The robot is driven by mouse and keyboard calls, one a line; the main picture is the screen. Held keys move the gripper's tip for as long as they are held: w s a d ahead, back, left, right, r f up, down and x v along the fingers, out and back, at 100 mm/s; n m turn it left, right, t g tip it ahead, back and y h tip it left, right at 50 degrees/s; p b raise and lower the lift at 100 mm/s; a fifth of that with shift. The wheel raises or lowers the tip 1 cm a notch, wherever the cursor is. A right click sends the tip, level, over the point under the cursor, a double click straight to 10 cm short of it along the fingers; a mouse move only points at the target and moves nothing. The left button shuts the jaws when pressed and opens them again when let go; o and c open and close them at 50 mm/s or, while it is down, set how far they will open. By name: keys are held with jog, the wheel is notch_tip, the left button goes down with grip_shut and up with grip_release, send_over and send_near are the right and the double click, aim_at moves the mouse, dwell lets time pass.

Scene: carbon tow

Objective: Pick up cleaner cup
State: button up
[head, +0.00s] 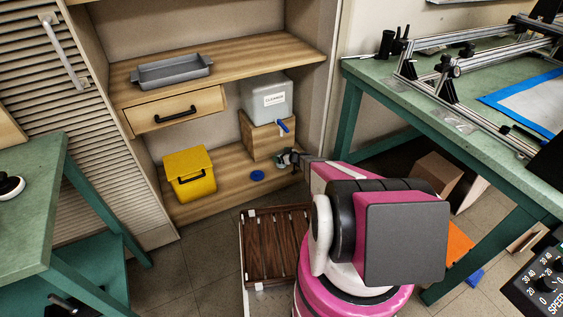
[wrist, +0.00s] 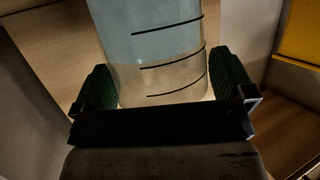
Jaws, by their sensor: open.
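The cleaner cup (wrist: 160,45) is clear, with dark graduation lines and a pale blue part that looks like liquid. In the wrist view it stands between the two green-padded fingers of my gripper (wrist: 164,84). The fingers are open, one on each side of the cup; whether a pad touches it I cannot tell. In the head view my gripper (head: 289,158) is low over the bottom shelf, in front of the wooden block (head: 262,143). The white cleaner container (head: 267,100) stands on that block, its blue tap (head: 283,126) above my gripper. I cannot make out the cup in the head view.
A blue disc (head: 257,175) lies on the bottom shelf (head: 225,190). A yellow bin (head: 190,175) stands to its left and also shows in the wrist view (wrist: 299,35). A grey tray (head: 171,71) is on the upper shelf. The cabinet side wall (head: 318,110) is close on the right.

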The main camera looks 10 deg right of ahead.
jog(key=c, duration=1)
jog(key=shift+o, duration=0.2)
